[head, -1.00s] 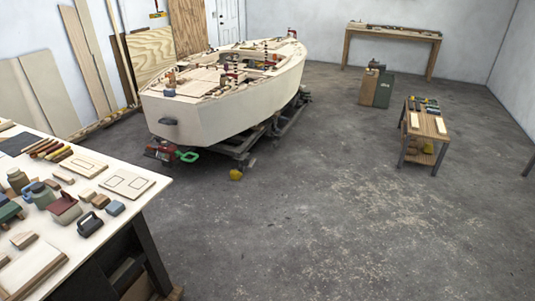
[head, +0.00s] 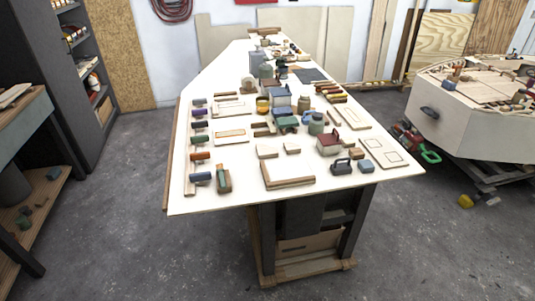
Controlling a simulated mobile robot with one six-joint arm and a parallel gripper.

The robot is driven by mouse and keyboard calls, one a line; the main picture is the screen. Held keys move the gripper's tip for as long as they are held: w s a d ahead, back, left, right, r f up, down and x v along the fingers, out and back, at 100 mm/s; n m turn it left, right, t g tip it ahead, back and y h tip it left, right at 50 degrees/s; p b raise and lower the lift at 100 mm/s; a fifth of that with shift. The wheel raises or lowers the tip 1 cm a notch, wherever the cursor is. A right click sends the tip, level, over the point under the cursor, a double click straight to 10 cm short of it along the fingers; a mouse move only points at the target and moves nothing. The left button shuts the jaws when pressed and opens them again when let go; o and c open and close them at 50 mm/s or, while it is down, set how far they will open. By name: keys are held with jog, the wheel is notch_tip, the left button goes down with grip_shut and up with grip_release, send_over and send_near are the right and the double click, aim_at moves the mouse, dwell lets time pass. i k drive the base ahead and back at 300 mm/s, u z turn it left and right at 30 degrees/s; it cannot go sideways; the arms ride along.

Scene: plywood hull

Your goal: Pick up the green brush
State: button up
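A long white-topped workbench (head: 230,205) stands in the middle of the head view, covered with small tools and parts. Along its left side is a row of small coloured handled items. One of them is green (head: 199,140) and may be the green brush; it is too small to be sure. It lies between a dark item (head: 199,125) and an orange-red one (head: 200,156). Another greenish piece (head: 223,178) sits on a brown block near the front left. My gripper is not in view.
A dark shelf unit (head: 80,90) and a wooden bench (head: 30,190) stand at the left. A plywood boat hull (head: 460,125) is at the right, with a green-handled tool (head: 430,156) on the floor beside it. Grey floor is free on both sides of the workbench.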

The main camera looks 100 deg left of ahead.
aim_at(220, 167)
jog(key=u, duration=1.1)
jog(key=k, duration=0.15)
jog(key=u, duration=2.5)
jog(key=i, duration=1.65)
jog(key=u, duration=0.1)
